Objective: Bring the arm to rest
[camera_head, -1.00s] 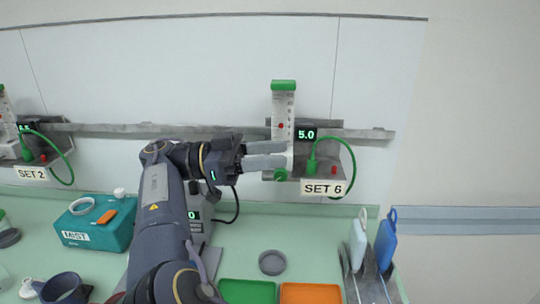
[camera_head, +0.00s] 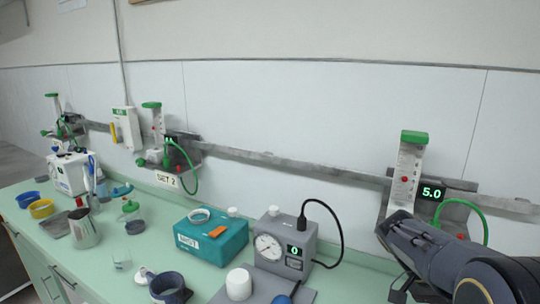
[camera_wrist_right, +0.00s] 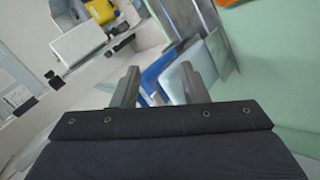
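My arm (camera_head: 440,262) shows at the lower right of the head view, a dark grey link in front of the right-hand wall unit. A blue paddle-shaped item (camera_wrist_right: 158,75) and a pale one (camera_wrist_right: 187,80) show beyond and between the fingers. My left gripper is not in view.
The right-hand flowmeter (camera_head: 406,172) with a 5.0 display stands close behind my arm. A grey gauge box (camera_head: 283,246), teal box (camera_head: 212,236), blue mug (camera_head: 168,288) and metal jug (camera_head: 84,230) stand on the green bench. Bare bench (camera_head: 345,282) lies left of my arm.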

